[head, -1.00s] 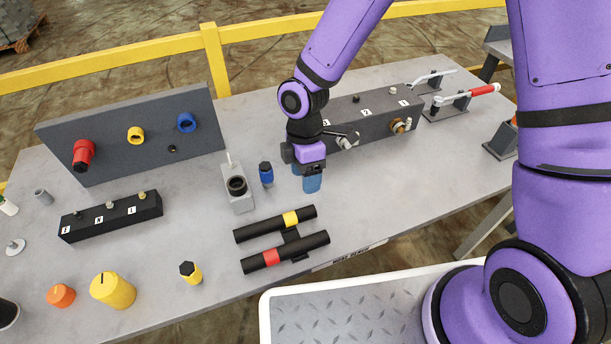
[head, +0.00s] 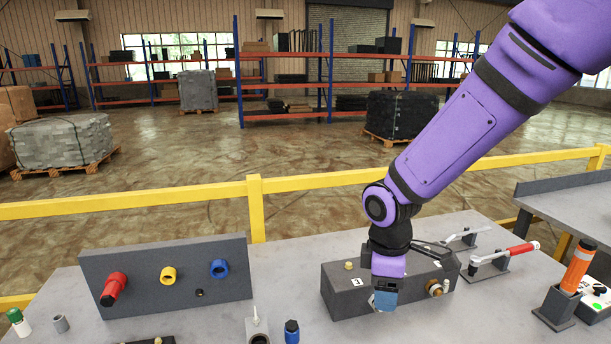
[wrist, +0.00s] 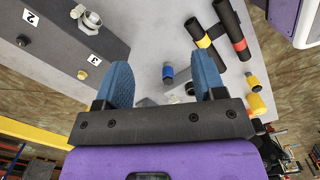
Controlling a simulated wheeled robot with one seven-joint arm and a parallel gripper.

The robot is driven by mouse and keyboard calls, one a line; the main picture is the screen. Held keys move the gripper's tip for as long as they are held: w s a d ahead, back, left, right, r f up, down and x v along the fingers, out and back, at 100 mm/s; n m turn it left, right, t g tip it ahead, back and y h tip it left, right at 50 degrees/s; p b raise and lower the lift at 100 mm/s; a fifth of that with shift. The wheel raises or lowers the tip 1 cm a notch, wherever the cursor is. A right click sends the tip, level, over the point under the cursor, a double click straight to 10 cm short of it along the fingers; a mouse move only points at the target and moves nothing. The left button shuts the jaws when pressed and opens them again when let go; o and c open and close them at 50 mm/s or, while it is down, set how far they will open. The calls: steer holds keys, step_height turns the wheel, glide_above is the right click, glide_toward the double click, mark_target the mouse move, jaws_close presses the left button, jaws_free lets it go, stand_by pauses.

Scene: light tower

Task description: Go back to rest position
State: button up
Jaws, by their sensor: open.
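My gripper (head: 384,301) hangs from my purple arm in front of the grey numbered block (head: 341,297) on the bench in the head view. In the wrist view its two blue fingers (wrist: 165,88) are spread apart with nothing between them. The grey block (wrist: 84,35) lies to the left of the fingers there. A small blue-topped piece (wrist: 168,73) shows on the bench beyond the gap, and it also stands at the front edge of the head view (head: 292,331).
A dark panel (head: 140,265) with red, yellow and blue fittings stands at the left. A yellow rail (head: 150,205) runs behind the bench (head: 280,268). Black tubes (wrist: 229,15) lie at upper right in the wrist view.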

steer(key=s+d+r+m+t, duration=0.1)
steer(key=s+d+r+m, duration=0.1)
steer(key=d+r+m, duration=0.3)
steer(key=s+d+r+m+t, duration=0.2)
steer(key=s+d+r, duration=0.15)
steer(key=r, duration=0.45)
steer(key=s+d+r+m+t, duration=0.2)
steer(key=s+d+r+m, duration=0.4)
steer(key=s, duration=0.4)
steer(key=shift+s+d+r+m+y, duration=0.25)
steer(key=shift+d+r+m+y, duration=0.15)
steer(key=shift+r+m, duration=0.45)
steer(key=shift+f, duration=0.1)
